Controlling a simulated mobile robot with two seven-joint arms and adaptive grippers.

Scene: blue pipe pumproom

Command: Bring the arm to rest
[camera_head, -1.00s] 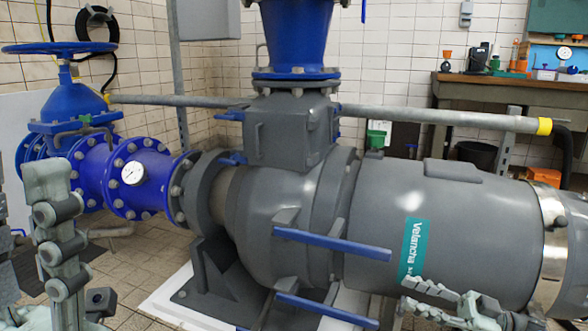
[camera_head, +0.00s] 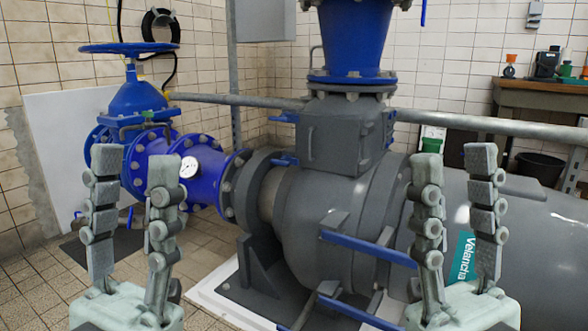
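My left gripper (camera_head: 134,172) stands upright at the lower left in the head view, its two fingers apart with nothing between them. It shows in front of the floor and the blue pipe. My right gripper (camera_head: 454,172) stands upright at the lower right, its fingers also apart and empty. It shows in front of the large grey pump (camera_head: 330,218). Both grippers point up, and their palms are at the bottom edge of the picture.
A blue handwheel valve (camera_head: 137,98) and blue flanged pipe with a white gauge (camera_head: 190,164) stand behind my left gripper. Blue bars (camera_head: 368,248) stick out from the pump's front. A workbench (camera_head: 535,98) stands at the back right. Tiled floor shows at the lower left.

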